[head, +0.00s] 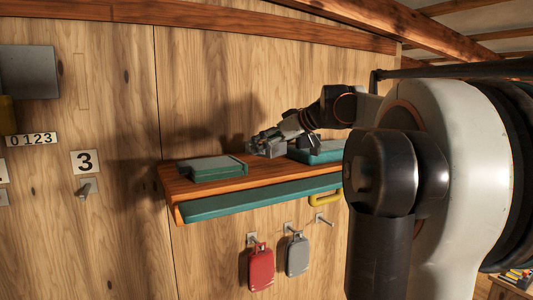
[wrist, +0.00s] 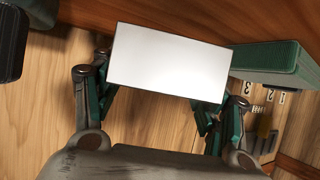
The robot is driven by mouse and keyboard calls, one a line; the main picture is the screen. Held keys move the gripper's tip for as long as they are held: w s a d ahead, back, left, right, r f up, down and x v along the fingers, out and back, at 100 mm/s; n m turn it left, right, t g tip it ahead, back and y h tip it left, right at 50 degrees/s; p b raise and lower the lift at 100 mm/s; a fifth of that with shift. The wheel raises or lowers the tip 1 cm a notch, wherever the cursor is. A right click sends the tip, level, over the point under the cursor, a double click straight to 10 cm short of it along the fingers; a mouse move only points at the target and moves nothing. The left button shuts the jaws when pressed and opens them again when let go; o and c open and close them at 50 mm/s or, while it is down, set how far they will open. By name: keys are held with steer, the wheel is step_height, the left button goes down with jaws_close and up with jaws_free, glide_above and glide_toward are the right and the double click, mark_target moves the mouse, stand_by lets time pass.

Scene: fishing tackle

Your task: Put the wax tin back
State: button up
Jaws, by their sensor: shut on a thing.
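My gripper (head: 272,144) is above the wooden shelf (head: 215,184), between the two teal boxes. In the wrist view my gripper (wrist: 155,100) is shut on a pale rectangular thing, which I take to be the wax tin (wrist: 168,60). Its plain white face points at the camera, and a dark finger is on each side of it. In the head view the tin (head: 269,149) looks small and grey, close to the shelf top. I cannot tell whether it touches the shelf.
A teal box (head: 212,168) lies on the shelf's left part, and another teal box (head: 318,152) lies to the right. A red tag (head: 261,268) and a grey tag (head: 298,257) hang on hooks below.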

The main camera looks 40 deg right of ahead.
mark_target(267, 153)
steer(key=shift+f, duration=1.55)
steer(key=o, duration=1.4)
steer(key=shift+f, duration=0.15)
steer(key=shift+s+r, duration=0.25)
steer(key=b+v, duration=0.1)
steer(key=v, duration=1)
steer(key=shift+s+r, duration=0.1)
steer(key=shift+s, duration=0.2)
steer(key=shift+w, duration=0.1)
